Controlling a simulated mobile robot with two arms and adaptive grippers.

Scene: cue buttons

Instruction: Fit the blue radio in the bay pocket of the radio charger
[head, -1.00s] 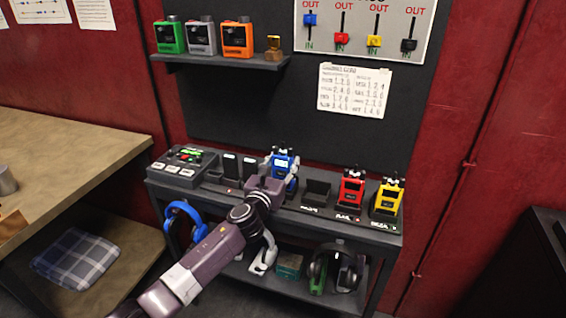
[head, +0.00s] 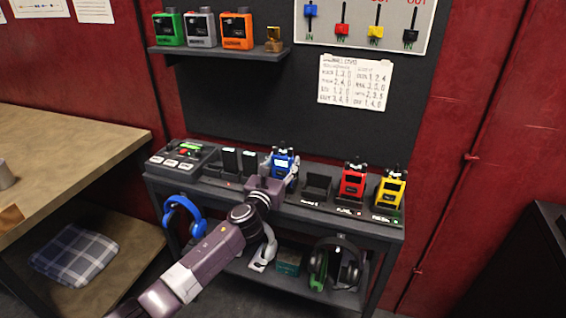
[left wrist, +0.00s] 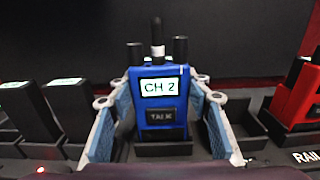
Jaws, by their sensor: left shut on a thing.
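The blue radio (head: 283,164) stands upright among the pockets of the black radio charger (head: 328,208). My left gripper (head: 281,172) is shut on it, with one finger on each side. In the left wrist view the radio (left wrist: 160,100) faces me, with a lit "CH 2" screen and a TALK button. My right gripper is not in view.
A red radio (head: 353,181) and a yellow radio (head: 391,189) stand in pockets to the right. Two black units (head: 238,162) stand close on the left, beside a button box (head: 182,157). The space above the charger is clear.

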